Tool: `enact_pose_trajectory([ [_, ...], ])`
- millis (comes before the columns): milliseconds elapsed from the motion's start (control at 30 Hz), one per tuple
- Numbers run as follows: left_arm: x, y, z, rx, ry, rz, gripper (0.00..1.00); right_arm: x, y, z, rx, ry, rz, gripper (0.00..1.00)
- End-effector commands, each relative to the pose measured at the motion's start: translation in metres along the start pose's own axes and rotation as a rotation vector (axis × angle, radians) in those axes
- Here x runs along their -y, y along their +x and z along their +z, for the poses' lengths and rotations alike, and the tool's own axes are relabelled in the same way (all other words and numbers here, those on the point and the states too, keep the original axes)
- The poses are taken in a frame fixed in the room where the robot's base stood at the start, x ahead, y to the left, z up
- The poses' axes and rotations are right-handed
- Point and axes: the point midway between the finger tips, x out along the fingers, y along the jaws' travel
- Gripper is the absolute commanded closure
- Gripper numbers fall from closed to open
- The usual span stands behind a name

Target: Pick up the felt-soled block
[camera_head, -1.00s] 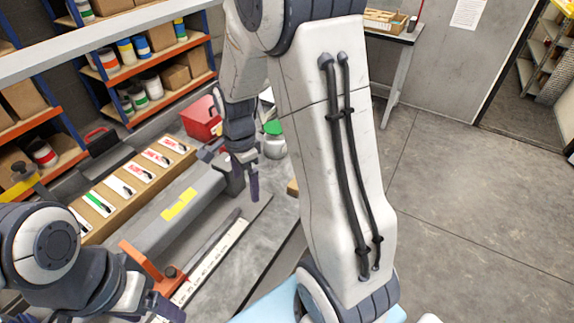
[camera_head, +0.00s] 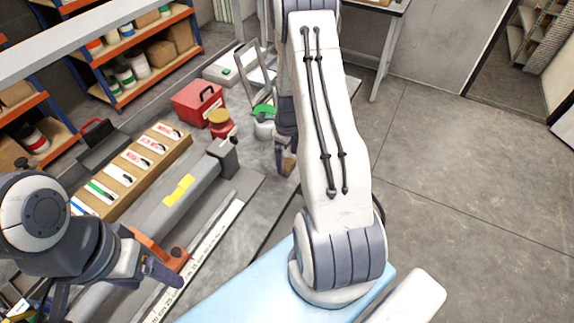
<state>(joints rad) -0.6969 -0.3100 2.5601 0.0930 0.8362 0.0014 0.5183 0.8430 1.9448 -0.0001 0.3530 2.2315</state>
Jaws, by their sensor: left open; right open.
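A small tan-brown block (camera_head: 288,166), likely the felt-soled block, shows on the grey bench just below my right gripper (camera_head: 286,148). My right arm covers part of it, and its sole cannot be seen. My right gripper points down close above the block, open; the arm hides one side of it, so I cannot tell whether the fingers are around the block.
A grey beam with a yellow label (camera_head: 178,190) and a white ruler (camera_head: 200,262) lie along the bench. A card tray (camera_head: 130,170), red box (camera_head: 198,102), red pot (camera_head: 221,124) and green-lidded jar (camera_head: 264,120) stand behind. Bare bench lies left of the block.

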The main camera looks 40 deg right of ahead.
Motion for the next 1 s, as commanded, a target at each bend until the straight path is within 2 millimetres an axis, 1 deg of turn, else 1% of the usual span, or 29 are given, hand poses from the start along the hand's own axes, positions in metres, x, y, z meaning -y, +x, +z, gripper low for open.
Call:
enact_pose_trajectory([
  [33, -0.001, -0.008, -0.001, 0.000, 0.001, 0.000, 0.23, 0.000, 0.004, 0.000, -0.003, 0.000, 0.004, 0.00],
  [100, -0.001, -0.014, -0.001, 0.000, 0.002, 0.000, 0.23, 0.001, 0.012, 0.001, -0.003, -0.001, 0.004, 0.00],
  [300, -0.002, -0.022, -0.001, 0.000, 0.004, 0.000, 0.23, 0.002, 0.037, 0.001, -0.002, -0.001, 0.003, 0.00],
  [433, -0.002, -0.022, -0.001, 0.000, 0.004, 0.000, 0.23, 0.003, 0.042, 0.002, 0.000, -0.001, 0.000, 0.00],
  [600, -0.002, -0.022, -0.001, 0.000, 0.004, 0.000, 0.23, 0.003, 0.043, 0.002, 0.000, -0.001, 0.000, 0.00],
  [633, -0.002, -0.022, -0.001, 0.000, 0.004, 0.000, 0.23, 0.003, 0.043, 0.002, 0.000, 0.000, 0.000, 0.04],
  [667, -0.002, -0.022, -0.001, 0.000, 0.004, 0.000, 0.23, 0.003, 0.043, 0.002, 0.000, -0.001, 0.000, 0.15],
  [700, -0.002, -0.022, -0.001, 0.000, 0.004, 0.000, 0.23, 0.003, 0.043, 0.002, 0.000, -0.001, 0.000, 0.31],
  [767, -0.002, -0.022, -0.001, 0.000, 0.004, 0.000, 0.23, 0.003, 0.043, 0.002, 0.000, -0.001, 0.000, 0.54],
  [800, -0.002, -0.022, -0.001, 0.000, 0.004, 0.000, 0.23, 0.003, 0.043, 0.002, 0.000, 0.000, 0.000, 0.69],
  [833, -0.002, -0.022, -0.001, 0.000, 0.004, 0.000, 0.23, 0.003, 0.043, 0.002, 0.000, 0.000, 0.000, 0.80],
  [867, -0.002, -0.022, -0.001, 0.000, 0.004, 0.000, 0.23, 0.003, 0.042, 0.002, 0.000, -0.001, 0.000, 0.82],
  [1000, -0.002, -0.022, -0.001, 0.000, 0.004, 0.000, 0.23, 0.003, 0.042, 0.002, 0.000, 0.000, 0.000, 0.83],
])
